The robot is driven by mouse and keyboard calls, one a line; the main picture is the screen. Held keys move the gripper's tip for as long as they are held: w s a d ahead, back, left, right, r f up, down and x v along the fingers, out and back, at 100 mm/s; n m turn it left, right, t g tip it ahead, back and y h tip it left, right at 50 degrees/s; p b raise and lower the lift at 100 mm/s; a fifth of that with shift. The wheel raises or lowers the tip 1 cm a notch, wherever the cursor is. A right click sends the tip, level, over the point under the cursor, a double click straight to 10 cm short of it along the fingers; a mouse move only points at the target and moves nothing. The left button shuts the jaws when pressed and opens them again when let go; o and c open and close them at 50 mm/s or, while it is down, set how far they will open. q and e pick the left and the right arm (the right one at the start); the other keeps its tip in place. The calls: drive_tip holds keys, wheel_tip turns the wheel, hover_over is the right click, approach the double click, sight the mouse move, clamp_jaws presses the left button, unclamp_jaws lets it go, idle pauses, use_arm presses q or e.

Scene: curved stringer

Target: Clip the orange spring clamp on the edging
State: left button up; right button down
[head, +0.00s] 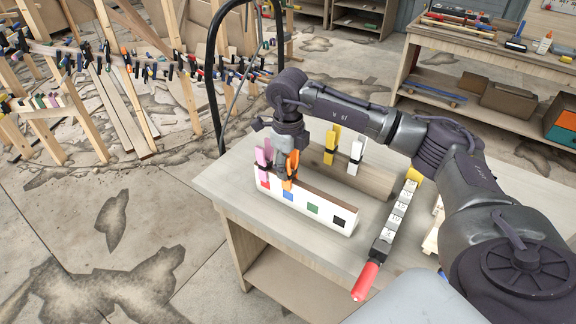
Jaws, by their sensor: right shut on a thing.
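The edging (300,203) is a white strip with red, blue, green and black squares, fixed along a wooden board on the workbench. My right gripper (284,168) comes down from above and is shut on the orange spring clamp (291,168). The clamp points down at the top edge of the edging, near the blue square. I cannot tell whether its jaws are around the edge or just above it. A pink clamp (263,156) stands on the edging to the left, by the red square. My left gripper is not in view.
A yellow clamp (331,143) and a white clamp (355,155) stand on a second wooden board (370,183) behind. A row of labelled white blocks (396,215) and a red-handled tool (366,280) lie to the right. The bench's front left (235,190) is clear.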

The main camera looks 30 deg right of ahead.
drive_tip(key=shift+f, duration=0.1)
drive_tip(key=shift+f+b, duration=0.45)
drive_tip(key=shift+b, duration=0.05)
drive_tip(key=shift+c, duration=1.9)
unclamp_jaws()
wheel_tip(320, 180, up, 12)
